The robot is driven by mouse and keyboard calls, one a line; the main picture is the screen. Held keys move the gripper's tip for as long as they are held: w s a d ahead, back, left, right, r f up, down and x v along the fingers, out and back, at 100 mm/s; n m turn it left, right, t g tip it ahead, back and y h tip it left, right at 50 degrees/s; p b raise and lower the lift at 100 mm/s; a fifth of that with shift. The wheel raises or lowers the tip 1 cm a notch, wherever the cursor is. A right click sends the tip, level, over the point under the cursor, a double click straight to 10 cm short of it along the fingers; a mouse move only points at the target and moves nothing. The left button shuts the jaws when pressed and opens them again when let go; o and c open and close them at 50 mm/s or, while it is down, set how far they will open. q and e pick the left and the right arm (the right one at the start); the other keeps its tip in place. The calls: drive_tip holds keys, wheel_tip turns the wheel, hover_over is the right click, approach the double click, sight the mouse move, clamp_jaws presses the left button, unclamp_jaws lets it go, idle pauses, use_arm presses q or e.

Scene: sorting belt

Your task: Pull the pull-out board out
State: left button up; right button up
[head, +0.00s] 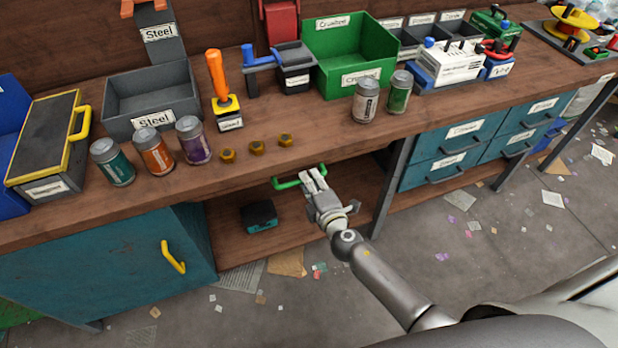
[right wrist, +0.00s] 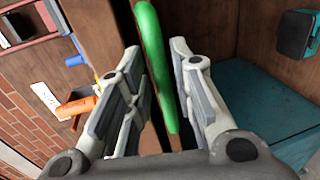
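The green handle (head: 288,184) sits at the front edge of the workbench (head: 330,140), just under the top. I take it as the handle of the pull-out board; the board itself cannot be made out apart from the bench. My right gripper (head: 313,180) is at the right end of this handle. In the right wrist view the green handle (right wrist: 155,65) runs between the two spread fingers of my right gripper (right wrist: 160,85), with a gap visible on both sides. The fingers are open and hold nothing. My left gripper is out of view.
Three cans (head: 155,152) and several brass nuts (head: 257,148) stand near the bench's front edge. Below are an open shelf with a small dark box (head: 259,215), a teal cabinet (head: 110,262) on the left and teal drawers (head: 450,153) on the right. Floor in front has scattered paper.

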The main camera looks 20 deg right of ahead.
drive_tip(key=shift+x, duration=0.95)
clamp_jaws()
